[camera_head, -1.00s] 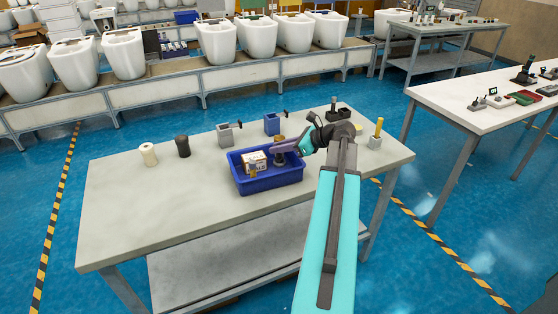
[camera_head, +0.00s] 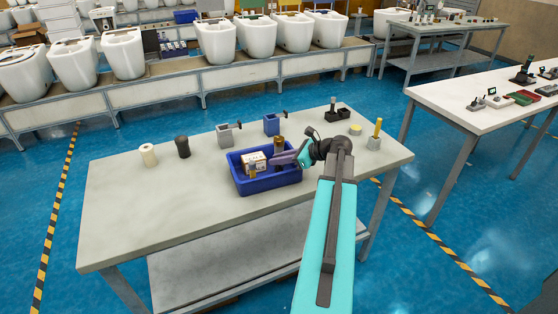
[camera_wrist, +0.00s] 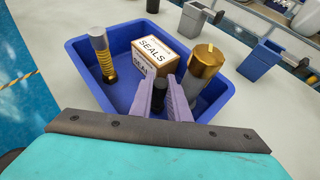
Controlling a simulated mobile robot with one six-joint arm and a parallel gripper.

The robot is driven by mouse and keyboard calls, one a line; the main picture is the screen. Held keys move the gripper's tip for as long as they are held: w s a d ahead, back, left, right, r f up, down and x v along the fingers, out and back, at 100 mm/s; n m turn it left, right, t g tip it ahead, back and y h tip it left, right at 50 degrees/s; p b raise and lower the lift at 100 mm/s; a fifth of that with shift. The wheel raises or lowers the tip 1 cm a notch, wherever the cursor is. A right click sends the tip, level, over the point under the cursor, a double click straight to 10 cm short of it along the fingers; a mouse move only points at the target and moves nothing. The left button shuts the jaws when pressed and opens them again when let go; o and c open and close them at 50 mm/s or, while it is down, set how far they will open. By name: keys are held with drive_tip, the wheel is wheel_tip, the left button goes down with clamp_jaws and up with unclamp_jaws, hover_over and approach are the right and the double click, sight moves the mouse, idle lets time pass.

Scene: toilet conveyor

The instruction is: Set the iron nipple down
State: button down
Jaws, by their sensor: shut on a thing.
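The iron nipple (camera_wrist: 160,91) appears as a small dark cylinder between my fingers in the wrist view; most of it is hidden. My gripper (camera_wrist: 162,88) has lilac fingers and is shut on it. In the head view my gripper (camera_head: 281,158) reaches over the right part of a blue bin (camera_head: 268,184). The bin (camera_wrist: 219,103) also shows in the wrist view. The nipple is within the bin's outline, beside the seals box; I cannot tell whether it touches the floor.
The bin also holds a seals box (camera_wrist: 154,55), a grey-and-gold fitting (camera_wrist: 103,58) at left and a larger brass-topped fitting (camera_wrist: 206,62) close at right. A blue holder (camera_head: 271,125) and grey holder (camera_head: 226,135) stand behind.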

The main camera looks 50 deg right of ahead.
drive_tip(key=shift+f, duration=0.35)
drive_tip(key=c, duration=1.7)
unclamp_jaws()
drive_tip(key=shift+f, duration=0.1)
drive_tip(key=shift+s, duration=0.1)
drive_tip(key=b+v, duration=0.2)
drive_tip(key=v, duration=1)
